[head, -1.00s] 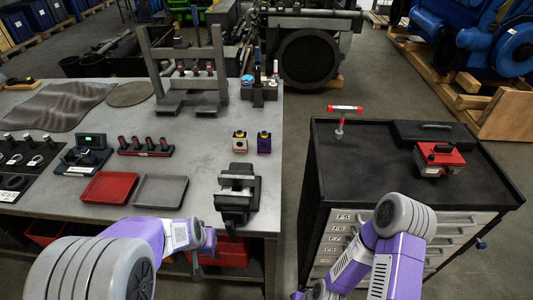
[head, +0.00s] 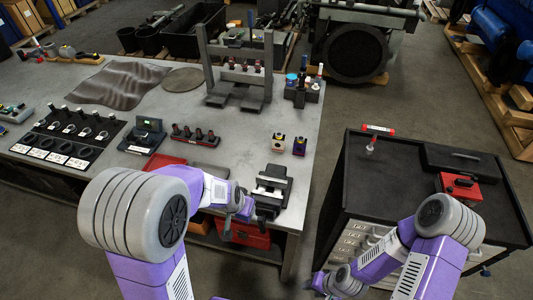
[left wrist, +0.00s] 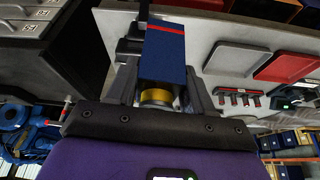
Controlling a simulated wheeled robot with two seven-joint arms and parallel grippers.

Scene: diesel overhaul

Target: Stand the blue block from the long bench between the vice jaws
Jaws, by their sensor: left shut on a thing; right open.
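The blue block (left wrist: 165,55), with a red stripe, is held between the fingers of my left gripper (left wrist: 160,92) in the left wrist view. A gold round part shows at its lower end. In the head view my left gripper (head: 243,208) is just in front and left of the vice (head: 272,188); the block cannot be made out there. The dark vice stands at the bench's front right corner, and part of it (left wrist: 133,45) shows behind the block. Whether block and vice touch cannot be told. My right gripper (head: 317,284) is low beside the black cart, open and seemingly empty.
Two small blocks with yellow parts, one whitish (head: 278,142) and one purple (head: 299,146), stand behind the vice. A red tray (head: 165,162) lies left, partly behind my left arm. The black cart (head: 400,170) carries a red-handled tool (head: 376,130) and a red box (head: 459,187).

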